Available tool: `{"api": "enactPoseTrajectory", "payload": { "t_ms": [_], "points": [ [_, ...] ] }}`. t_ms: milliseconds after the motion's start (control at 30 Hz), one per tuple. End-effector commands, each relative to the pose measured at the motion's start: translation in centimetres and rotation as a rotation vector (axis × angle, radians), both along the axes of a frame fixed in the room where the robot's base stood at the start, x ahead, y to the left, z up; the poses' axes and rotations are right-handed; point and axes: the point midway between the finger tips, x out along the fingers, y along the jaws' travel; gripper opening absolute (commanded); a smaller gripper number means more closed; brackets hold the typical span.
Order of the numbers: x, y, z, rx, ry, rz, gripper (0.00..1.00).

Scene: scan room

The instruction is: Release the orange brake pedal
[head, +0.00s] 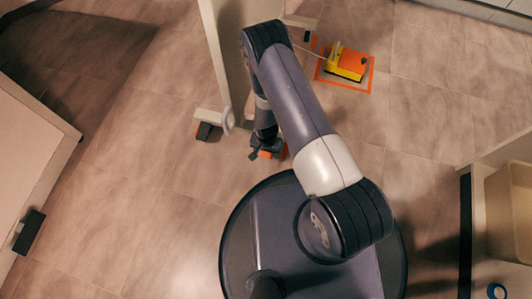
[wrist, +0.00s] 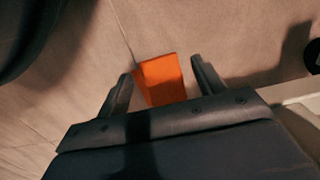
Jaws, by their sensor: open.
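The orange brake pedal (wrist: 162,80) shows in the wrist view as a flat orange plate low over the floor. It lies between the two fingers of my gripper (wrist: 160,70), with a gap on either side. My gripper is open and holds nothing. In the head view my gripper (head: 266,153) points down near the foot of a pale upright panel. Only a small orange part of the pedal (head: 265,155) shows there, and my gripper and arm hide the rest.
A yellow and orange block (head: 346,64) stands inside an orange floor outline (head: 365,86) at the upper right. The pale panel (head: 228,50) rises left of my arm, with a dark foot (head: 205,131) beside it. Pale furniture (head: 30,160) stands left. Tiled floor is clear lower left.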

Motion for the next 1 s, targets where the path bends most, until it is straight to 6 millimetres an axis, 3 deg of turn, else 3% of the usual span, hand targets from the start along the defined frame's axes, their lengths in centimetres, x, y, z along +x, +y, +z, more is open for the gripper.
{"api": "enactPoseTrajectory", "payload": {
  "t_ms": [100, 400, 1000],
  "points": [
    [0.00, 0.00, -0.85, 0.000, 0.000, 0.000, 0.65],
    [0.01, 0.00, -0.91, 0.000, 0.000, 0.000, 0.65],
    [-0.02, -0.02, -0.89, 0.000, 0.000, 0.000, 0.16]
  ]
}}
